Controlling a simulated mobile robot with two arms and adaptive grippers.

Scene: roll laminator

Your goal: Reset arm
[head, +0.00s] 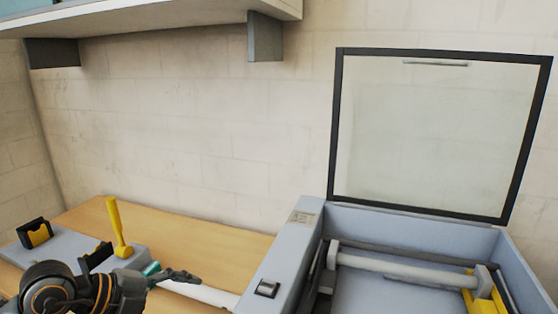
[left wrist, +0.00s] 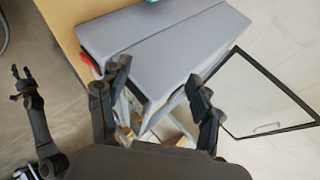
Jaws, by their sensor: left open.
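My left gripper (head: 178,277) is at the lower left of the head view, above the wooden table and left of the laminator (head: 283,240). In the left wrist view the fingers of my left gripper (left wrist: 158,75) are wide apart with nothing between them. The laminator's grey housing (left wrist: 160,38) shows beyond them. The laminator's framed clear lid (head: 435,130) stands raised, and its rollers (head: 405,270) are exposed. My other arm's gripper (left wrist: 20,82) is small at the left of the left wrist view, and its jaw state is unclear.
A wooden table (head: 200,235) runs along the wall. On it are a grey holder (head: 55,250), a yellow-handled tool (head: 117,225) and a white roll (head: 205,294) close to my left gripper. A shelf (head: 150,18) overhangs at the upper left. The wall area between is clear.

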